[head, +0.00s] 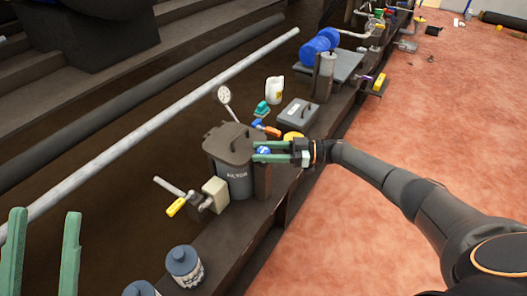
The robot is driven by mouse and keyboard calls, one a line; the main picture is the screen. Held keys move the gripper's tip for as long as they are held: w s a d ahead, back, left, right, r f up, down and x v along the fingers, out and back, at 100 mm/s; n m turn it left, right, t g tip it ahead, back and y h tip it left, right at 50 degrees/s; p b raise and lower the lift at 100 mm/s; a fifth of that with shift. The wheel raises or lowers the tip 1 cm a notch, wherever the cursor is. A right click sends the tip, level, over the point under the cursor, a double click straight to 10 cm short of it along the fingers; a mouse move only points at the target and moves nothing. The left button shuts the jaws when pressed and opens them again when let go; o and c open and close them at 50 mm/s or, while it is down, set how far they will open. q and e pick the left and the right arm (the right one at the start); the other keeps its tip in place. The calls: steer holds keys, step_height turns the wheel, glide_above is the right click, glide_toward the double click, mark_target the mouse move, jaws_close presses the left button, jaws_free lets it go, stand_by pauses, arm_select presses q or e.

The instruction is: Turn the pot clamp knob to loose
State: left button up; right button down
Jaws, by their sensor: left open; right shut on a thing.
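How far the knob is turned cannot be told. My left gripper (45,213) is open and empty at the bottom left, its two green fingers pointing up, well away from the pot.
A beige box (215,194) with a yellow-handled lever (176,207) sits left of the pot. Blue-topped canisters (184,264) stand nearer. Behind are a round gauge (224,95), a grey case (298,113) and a white jug (275,90). The reddish floor (440,120) at right is mostly clear.

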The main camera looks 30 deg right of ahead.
steer(key=shift+n+g+y, duration=0.3)
steer(key=shift+g, duration=0.1)
steer(key=shift+c, duration=1.9)
jaws_free()
steer(key=v, duration=1.2)
steer(key=shift+s+d, duration=0.15)
steer(key=shift+s, duration=0.05)
